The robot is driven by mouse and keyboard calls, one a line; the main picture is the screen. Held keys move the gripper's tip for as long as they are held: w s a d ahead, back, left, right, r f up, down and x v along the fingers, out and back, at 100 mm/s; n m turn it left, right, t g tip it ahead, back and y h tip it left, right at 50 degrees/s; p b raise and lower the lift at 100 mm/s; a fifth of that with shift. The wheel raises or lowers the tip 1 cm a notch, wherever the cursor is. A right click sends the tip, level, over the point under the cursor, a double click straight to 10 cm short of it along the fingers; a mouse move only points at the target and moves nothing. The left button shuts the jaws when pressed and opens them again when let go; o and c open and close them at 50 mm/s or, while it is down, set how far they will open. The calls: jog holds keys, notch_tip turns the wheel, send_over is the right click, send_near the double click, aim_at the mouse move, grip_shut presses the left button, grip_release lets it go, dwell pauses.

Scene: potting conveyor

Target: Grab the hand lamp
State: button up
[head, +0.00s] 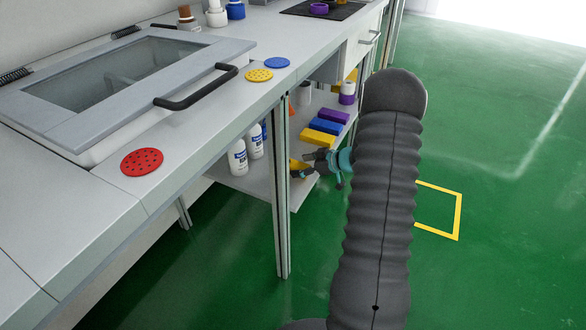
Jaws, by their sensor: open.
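I cannot make out a hand lamp for certain. A small yellow thing (298,164) lies on the lower shelf (255,183) near its front edge, partly hidden by my gripper; its shape is unclear. My gripper (304,164) is open, with dark fingers and teal parts, pointing left over the shelf's front edge. The yellow thing shows between or just behind the fingertips; I cannot tell whether they touch it. My dark ribbed arm hides the area to the right of the gripper.
White bottles (238,158) stand left of the gripper under the worktop (205,120). A table leg (281,200) rises close to the fingertips. Yellow (318,138), blue (325,126) and purple (333,115) blocks lie behind. Green floor (500,140) is free at right.

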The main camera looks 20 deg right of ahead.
aim_at(298, 165)
jog(key=x, duration=0.3)
jog(key=shift+w+a+f, duration=0.15)
jog(key=shift+w+a, duration=0.05)
jog(key=shift+w, duration=0.05)
jog(key=c, duration=1.3)
